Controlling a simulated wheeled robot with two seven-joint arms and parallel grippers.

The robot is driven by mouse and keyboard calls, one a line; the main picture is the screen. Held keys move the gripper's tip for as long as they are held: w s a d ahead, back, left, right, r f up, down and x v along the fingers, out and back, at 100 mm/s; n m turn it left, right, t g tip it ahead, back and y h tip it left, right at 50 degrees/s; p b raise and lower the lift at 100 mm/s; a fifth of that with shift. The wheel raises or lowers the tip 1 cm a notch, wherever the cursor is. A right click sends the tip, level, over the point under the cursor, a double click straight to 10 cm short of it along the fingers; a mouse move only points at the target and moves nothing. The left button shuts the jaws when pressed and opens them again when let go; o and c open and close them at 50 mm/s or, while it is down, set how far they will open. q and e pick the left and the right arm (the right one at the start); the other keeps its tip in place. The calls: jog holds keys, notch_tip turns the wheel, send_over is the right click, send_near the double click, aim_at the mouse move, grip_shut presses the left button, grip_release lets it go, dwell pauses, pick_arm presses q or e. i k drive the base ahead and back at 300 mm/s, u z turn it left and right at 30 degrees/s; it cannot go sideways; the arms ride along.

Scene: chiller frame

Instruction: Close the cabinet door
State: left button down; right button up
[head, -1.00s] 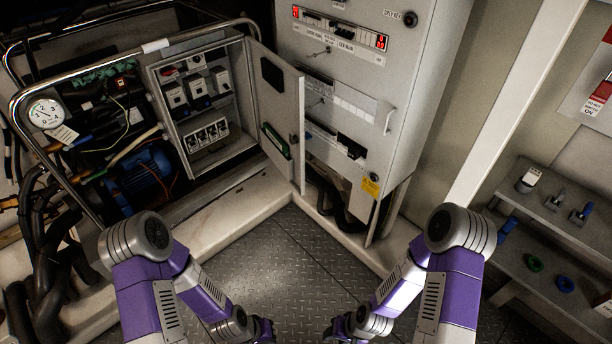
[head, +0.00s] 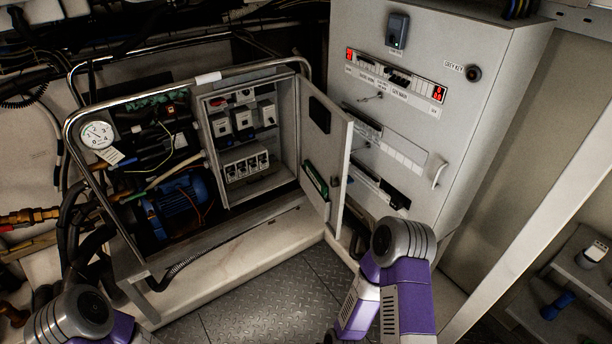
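The small grey cabinet (head: 250,199) stands left of centre in the head view. Several breakers and switches show inside it. Its door (head: 319,160) is hinged on the cabinet's right side and stands wide open toward me. The door's inner face carries a black panel and a green strip. My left arm shows only at the lower left corner, and its gripper is out of view. My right arm rises at the lower middle, in front of and below the door. A small dark part of the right gripper (head: 331,337) shows at the bottom edge; its fingers cannot be made out.
A tall grey control cabinet (head: 405,150) with red displays and a handle stands right behind the door. A bent metal rail (head: 180,82) frames the machinery with a gauge (head: 97,135) at left. Shelves (head: 560,305) stand at lower right. Bare tread-plate floor (head: 255,308) lies in front.

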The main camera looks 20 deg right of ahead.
aim_at(324, 131)
jog(key=z, duration=0.1)
jog(key=i, duration=0.8)
jog(key=z, duration=0.6)
